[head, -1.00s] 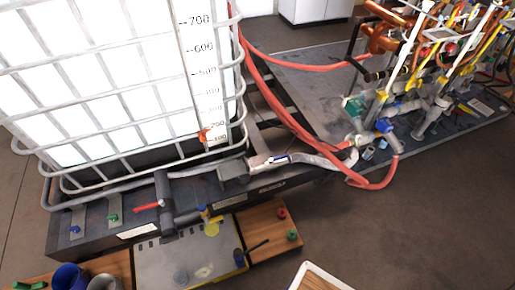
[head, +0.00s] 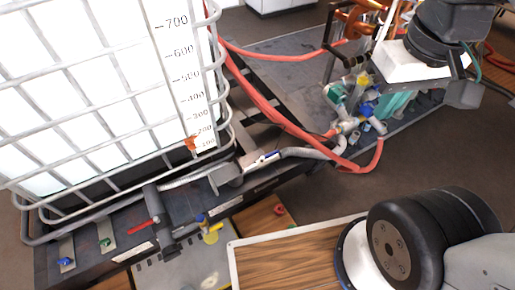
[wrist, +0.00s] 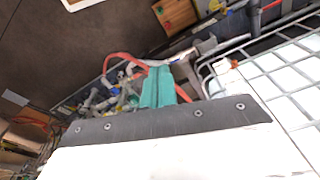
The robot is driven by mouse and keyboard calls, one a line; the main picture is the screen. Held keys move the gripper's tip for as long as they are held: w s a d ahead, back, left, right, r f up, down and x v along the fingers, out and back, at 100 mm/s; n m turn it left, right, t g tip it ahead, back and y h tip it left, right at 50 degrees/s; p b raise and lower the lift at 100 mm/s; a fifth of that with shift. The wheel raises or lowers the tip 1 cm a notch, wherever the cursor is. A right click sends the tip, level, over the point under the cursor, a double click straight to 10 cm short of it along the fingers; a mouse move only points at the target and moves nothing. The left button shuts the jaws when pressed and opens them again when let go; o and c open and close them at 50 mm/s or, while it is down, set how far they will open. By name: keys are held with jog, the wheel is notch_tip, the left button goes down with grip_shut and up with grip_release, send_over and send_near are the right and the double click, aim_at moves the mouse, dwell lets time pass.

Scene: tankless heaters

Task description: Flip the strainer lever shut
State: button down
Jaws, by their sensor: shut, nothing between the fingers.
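Several coloured valve levers are in view, and I cannot tell which belongs to the strainer. A pipe cluster (head: 352,100) with blue, green and yellow handles stands on the grey skid, partly hidden by my arm. A red lever (head: 138,226) sticks out left of a dark pipe at the tank's base. My gripper (head: 392,106) is right of the pipe cluster in the head view, its teal fingers partly behind its white housing. In the wrist view its teal fingers (wrist: 158,87) are together and empty, with the pipe cluster (wrist: 108,92) beyond.
A caged white tank (head: 110,90) fills the left. Red hoses (head: 262,95) run from it across to the skid (head: 285,75). A wood-topped tray (head: 290,258) and my arm cover the lower right. Brown floor (head: 300,190) lies open between.

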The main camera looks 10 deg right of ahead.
jog(key=shift+w, duration=0.1)
jog(key=w+d+f+t, duration=0.1)
jog(key=w+f, duration=0.1)
jog(key=w, duration=1)
jog(key=w+d+f+t, duration=0.1)
jog(key=w+f, duration=0.2)
jog(key=w, duration=0.8)
jog(key=w+f+n+t, duration=0.2)
jog(key=w+f, duration=1.4)
jog(key=w, duration=0.2)
jog(key=w+a+f+n+t, duration=0.1)
jog(key=w+f, duration=0.3)
jog(key=f, duration=0.8)
jog(key=w+a+f, duration=0.1)
jog(key=w+f, duration=0.3)
jog(key=f, duration=0.8)
jog(key=s+a+f+t+y, duration=0.1)
jog(key=s+f, duration=0.1)
jog(key=f, duration=0.8)
jog(key=s+a+f+y, duration=0.1)
jog(key=s+f, duration=0.2)
jog(key=f, duration=0.8)
jog(key=shift+a+f+n+t+y, duration=0.2)
jog(key=shift+n+t+y, duration=0.1)
jog(key=shift+t, duration=0.1)
